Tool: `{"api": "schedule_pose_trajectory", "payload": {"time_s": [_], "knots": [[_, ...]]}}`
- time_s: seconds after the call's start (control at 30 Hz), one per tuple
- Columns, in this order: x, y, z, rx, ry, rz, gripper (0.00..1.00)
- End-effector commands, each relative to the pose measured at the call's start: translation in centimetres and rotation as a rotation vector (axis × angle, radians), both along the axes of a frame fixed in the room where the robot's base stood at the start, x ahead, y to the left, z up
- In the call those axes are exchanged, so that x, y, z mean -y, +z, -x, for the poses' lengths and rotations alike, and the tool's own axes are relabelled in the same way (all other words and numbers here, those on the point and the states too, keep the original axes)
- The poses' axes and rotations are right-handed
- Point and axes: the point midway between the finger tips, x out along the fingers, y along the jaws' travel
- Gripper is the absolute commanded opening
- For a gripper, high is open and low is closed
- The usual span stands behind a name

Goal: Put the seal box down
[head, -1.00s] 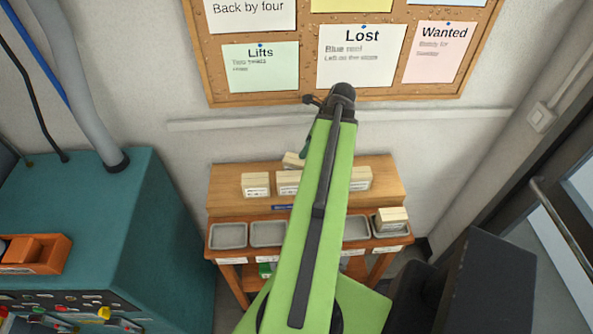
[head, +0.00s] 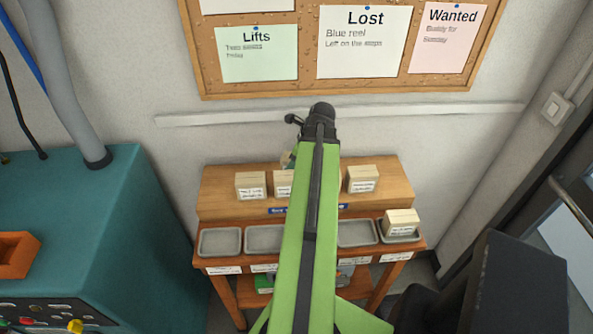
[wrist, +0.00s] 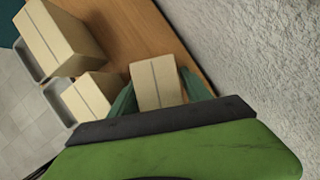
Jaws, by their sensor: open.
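My gripper (wrist: 159,88) is open, its two dark green fingers on either side of a pale box (wrist: 155,82) with a grey stripe. This box is over the wooden top of the stand; I cannot tell whether it touches the wood or the fingers. No label on it is readable, so I cannot confirm it is the seal box.
The stand's raised shelf (head: 389,191) holds pale labelled boxes (head: 250,185), (head: 362,179). Below are grey trays (head: 220,241); the right one holds a box (head: 401,222). A wall and rail (head: 420,113) stand close behind. A teal cabinet (head: 120,220) is left.

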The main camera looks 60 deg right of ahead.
Motion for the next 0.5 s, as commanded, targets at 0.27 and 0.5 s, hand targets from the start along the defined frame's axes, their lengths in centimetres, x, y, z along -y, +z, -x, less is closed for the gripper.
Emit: {"api": "schedule_pose_trajectory", "payload": {"time_s": [0.27, 0.5], "knots": [[-0.02, 0.16, 0.02, 0.000, 0.000, 0.000, 0.56], [-0.03, -0.23, 0.00, 0.000, 0.001, -0.001, 0.56]]}}
